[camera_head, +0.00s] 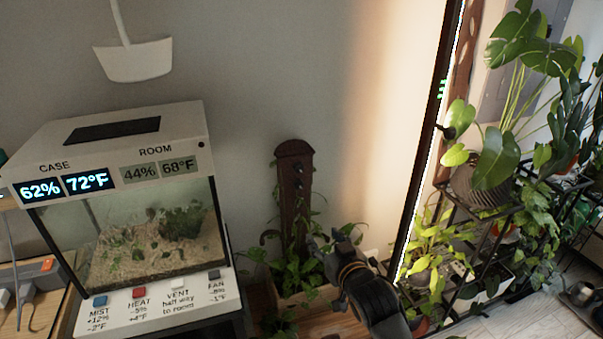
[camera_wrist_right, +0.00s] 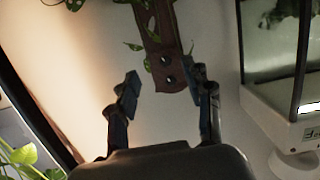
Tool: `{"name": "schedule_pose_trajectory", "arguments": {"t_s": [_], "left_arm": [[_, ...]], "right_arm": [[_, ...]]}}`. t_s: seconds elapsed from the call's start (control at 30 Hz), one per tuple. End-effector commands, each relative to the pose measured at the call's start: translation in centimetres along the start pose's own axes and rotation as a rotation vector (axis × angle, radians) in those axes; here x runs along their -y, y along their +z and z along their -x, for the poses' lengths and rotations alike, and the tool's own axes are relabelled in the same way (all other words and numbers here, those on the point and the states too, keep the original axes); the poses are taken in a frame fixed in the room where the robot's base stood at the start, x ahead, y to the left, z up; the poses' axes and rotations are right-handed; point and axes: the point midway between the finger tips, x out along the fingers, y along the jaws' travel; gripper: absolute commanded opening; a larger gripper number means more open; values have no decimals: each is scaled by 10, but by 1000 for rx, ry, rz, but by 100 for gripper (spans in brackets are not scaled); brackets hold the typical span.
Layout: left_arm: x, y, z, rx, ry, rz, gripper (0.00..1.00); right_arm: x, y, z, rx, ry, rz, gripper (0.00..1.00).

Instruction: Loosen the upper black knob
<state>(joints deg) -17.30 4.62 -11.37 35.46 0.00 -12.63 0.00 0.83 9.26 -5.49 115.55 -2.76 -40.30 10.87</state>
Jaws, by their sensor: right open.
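A dark brown wooden post (camera_head: 292,205) with a rounded top stands against the wall and carries two small black knobs. The upper black knob (camera_head: 298,168) sits near the rounded top, with the lower black knob (camera_head: 297,186) just beneath it. In the right wrist view the post (camera_wrist_right: 160,25) appears upside down, so the upper knob (camera_wrist_right: 170,79) is nearer the fingers than the lower one (camera_wrist_right: 166,60). My right gripper (camera_head: 328,243) is open and empty, below and right of the knobs in the head view. Its fingers (camera_wrist_right: 165,82) appear either side of the post's end. My left gripper is out of view.
A glass terrarium case (camera_head: 150,240) with displays and buttons stands left of the post. Leafy vines (camera_head: 290,272) grow around the post's foot. A tall dark frame with a light strip (camera_head: 425,150) and a plant rack (camera_head: 478,205) stand right.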

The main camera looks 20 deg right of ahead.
Motion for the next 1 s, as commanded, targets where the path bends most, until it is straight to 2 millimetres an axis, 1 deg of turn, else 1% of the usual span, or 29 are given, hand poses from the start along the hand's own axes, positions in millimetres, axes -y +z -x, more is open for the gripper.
{"name": "schedule_pose_trajectory", "arguments": {"t_s": [0.03,0.1,0.17,0.23,0.37,0.47,0.6,0.8,1.0], "left_arm": [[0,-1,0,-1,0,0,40],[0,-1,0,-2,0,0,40],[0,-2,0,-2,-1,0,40],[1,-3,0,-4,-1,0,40],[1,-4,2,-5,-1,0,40],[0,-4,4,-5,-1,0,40],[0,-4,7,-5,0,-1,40],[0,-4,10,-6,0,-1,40],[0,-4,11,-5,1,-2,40]], "right_arm": [[-4,-27,-14,-80,0,-6,50],[-6,-54,-24,-165,-4,-13,50],[-8,-69,-30,-213,-7,-18,50],[-8,-79,-34,-243,-9,-20,50],[-9,-86,-47,-254,-10,-21,50],[-9,-91,-63,-252,-10,-21,50],[-8,-98,-92,-251,-10,-21,50],[-8,-106,-129,-249,-10,-23,50],[-7,-112,-154,-251,-10,-22,50]]}}
